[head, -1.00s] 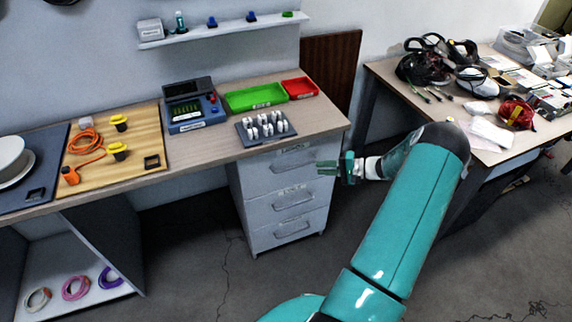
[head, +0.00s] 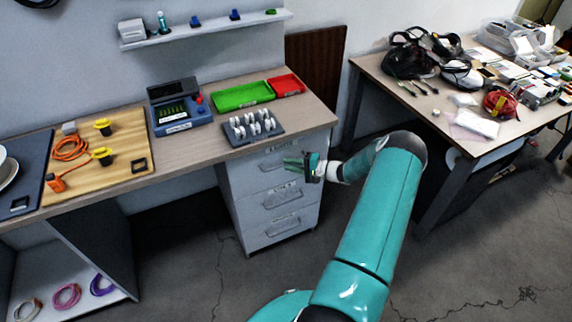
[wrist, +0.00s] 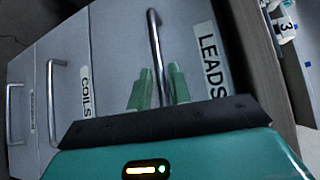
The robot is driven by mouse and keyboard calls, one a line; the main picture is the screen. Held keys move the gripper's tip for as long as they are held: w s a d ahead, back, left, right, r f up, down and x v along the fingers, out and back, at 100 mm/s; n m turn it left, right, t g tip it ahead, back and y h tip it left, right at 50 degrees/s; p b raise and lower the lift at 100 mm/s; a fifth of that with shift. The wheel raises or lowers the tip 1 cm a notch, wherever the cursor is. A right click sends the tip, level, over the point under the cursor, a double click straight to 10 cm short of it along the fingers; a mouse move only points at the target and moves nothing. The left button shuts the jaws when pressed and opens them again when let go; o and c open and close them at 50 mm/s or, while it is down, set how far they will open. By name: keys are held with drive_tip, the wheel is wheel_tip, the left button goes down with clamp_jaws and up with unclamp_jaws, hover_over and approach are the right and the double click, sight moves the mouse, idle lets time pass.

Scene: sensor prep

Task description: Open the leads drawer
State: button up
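The leads drawer (wrist: 198,50) is the top drawer of a grey cabinet, labelled LEADS in the wrist view, and looks shut. It also shows in the head view (head: 255,165). Its metal bar handle (wrist: 154,40) runs down the wrist picture toward the gap between my fingers. My gripper (wrist: 160,82) is open, with green fingers apart on either side of the handle's line. I cannot tell whether they touch it or how deep they reach. In the head view my gripper (head: 292,164) is in front of the top drawer, partly hiding its front.
The COILS drawer (wrist: 98,75) and a third drawer (head: 270,227) lie below, both shut. The bench top (head: 195,150) above holds a dark rack (head: 238,139), a green tray (head: 240,95) and a red tray (head: 288,84). Floor in front of the cabinet is clear.

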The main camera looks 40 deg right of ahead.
drive_tip(key=shift+x, duration=1.2)
drive_tip(key=shift+c, duration=0.4)
clamp_jaws()
drive_tip(key=shift+s, duration=0.15)
drive_tip(key=s+a, duration=0.3)
drive_tip(key=s, duration=0.6)
drive_tip(key=s+a, duration=0.2)
drive_tip(key=s, duration=0.8)
drive_tip(key=s+a, duration=0.3)
drive_tip(key=s, duration=0.7)
drive_tip(key=shift+s+a, duration=0.2)
drive_tip(key=shift+a, duration=0.15)
drive_tip(key=shift+o, duration=0.4)
unclamp_jaws()
